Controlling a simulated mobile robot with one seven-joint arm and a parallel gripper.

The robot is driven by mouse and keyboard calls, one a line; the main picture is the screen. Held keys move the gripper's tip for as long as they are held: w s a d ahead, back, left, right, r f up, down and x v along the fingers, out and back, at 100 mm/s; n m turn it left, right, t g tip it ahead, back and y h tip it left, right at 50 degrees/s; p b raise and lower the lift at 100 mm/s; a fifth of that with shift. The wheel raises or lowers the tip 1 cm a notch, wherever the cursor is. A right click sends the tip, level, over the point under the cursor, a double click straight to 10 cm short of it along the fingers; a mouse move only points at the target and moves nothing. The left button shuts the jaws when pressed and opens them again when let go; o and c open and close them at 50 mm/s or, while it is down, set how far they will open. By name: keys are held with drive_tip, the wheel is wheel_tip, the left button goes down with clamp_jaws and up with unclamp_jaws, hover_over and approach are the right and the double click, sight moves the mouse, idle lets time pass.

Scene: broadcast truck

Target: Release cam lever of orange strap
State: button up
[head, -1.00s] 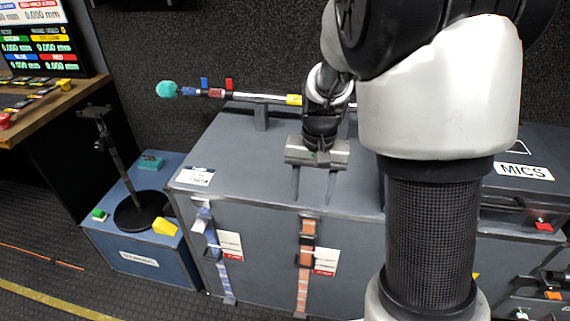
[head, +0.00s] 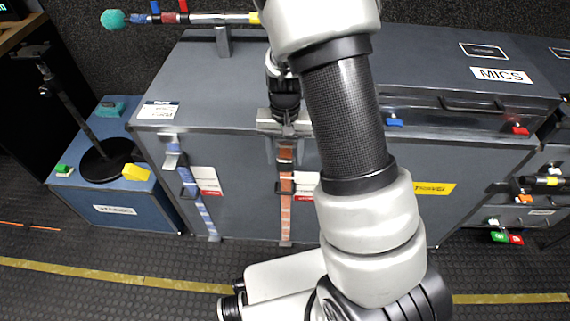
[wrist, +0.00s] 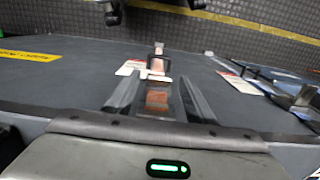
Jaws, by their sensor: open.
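The orange strap (head: 286,215) hangs down the front face of a large grey case. A dark cam buckle (head: 285,187) sits partway down it; its lever's exact position is too small to tell. A red-and-white tag hangs beside it. My gripper (head: 283,151) is open at the top front edge of the case, over the upper part of the strap. In the wrist view, my two fingers (wrist: 156,104) lie either side of the orange strap (wrist: 157,101), apart from each other, with the buckle (wrist: 156,76) beyond them. I cannot tell whether they touch the strap.
A blue strap (head: 201,205) with its own buckle and tag hangs to the left on the same case. A blue box (head: 110,190) with a stand stands further left. A microphone boom (head: 205,18) lies behind.

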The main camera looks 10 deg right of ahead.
drive_tip(key=shift+f, duration=1.35)
drive_tip(key=c, duration=1)
drive_tip(key=shift+w+r+g+p, duration=0.15)
drive_tip(key=shift+r+g+p, duration=0.15)
drive_tip(key=shift+p, duration=0.15)
drive_tip(key=shift+c, duration=0.2)
drive_tip(key=shift+f+g, duration=0.15)
drive_tip(key=shift+g, duration=0.15)
drive_tip(key=o, duration=1)
drive_tip(key=shift+o, duration=0.2)
